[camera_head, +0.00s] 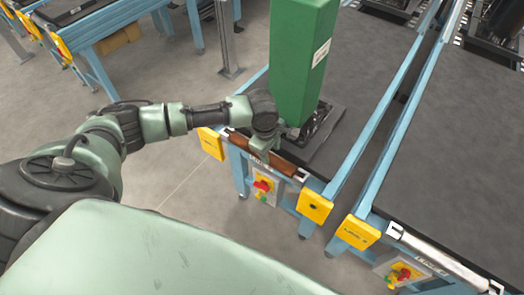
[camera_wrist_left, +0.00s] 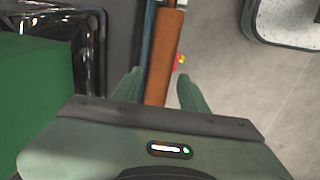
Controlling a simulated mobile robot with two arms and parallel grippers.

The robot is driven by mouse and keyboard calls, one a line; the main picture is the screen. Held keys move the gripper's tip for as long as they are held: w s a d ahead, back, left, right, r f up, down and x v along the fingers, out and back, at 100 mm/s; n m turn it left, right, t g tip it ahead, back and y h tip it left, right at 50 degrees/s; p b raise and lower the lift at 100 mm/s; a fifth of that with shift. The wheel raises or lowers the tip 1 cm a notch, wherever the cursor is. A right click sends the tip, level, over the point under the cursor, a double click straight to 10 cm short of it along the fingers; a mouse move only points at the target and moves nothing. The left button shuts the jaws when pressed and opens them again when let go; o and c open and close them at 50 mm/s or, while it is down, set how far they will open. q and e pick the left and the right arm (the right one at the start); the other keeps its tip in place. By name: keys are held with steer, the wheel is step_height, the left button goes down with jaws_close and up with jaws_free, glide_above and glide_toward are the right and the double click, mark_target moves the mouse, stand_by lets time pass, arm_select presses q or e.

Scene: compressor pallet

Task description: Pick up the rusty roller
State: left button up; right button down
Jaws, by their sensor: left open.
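The rusty roller (camera_head: 287,168) is a brown bar across the front end of the left conveyor (camera_head: 330,155). In the left wrist view the roller (camera_wrist_left: 163,60) runs lengthwise between my fingers. My left gripper (camera_head: 263,150) is just above the roller in the head view and hides part of it. In the left wrist view my left gripper (camera_wrist_left: 158,90) is open, with one finger on each side of the roller. I cannot tell whether the fingers touch it. My right gripper is not in view.
A tall green block (camera_head: 302,60) stands on a black base (camera_head: 322,125) close behind my left gripper. Yellow end brackets (camera_head: 314,206) and a red-and-green button box (camera_head: 264,188) sit at the conveyor's front. A second conveyor (camera_head: 450,150) with a pale roller (camera_head: 440,260) is to the right.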

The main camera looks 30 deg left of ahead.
mark_target(271, 157)
arm_select(q)
steer(key=f, duration=0.2)
steer(key=w+f+p, duration=0.1)
steer(key=f, duration=0.2)
steer(key=shift+a+f, duration=0.1)
steer(key=shift+a, duration=0.1)
jaws_close()
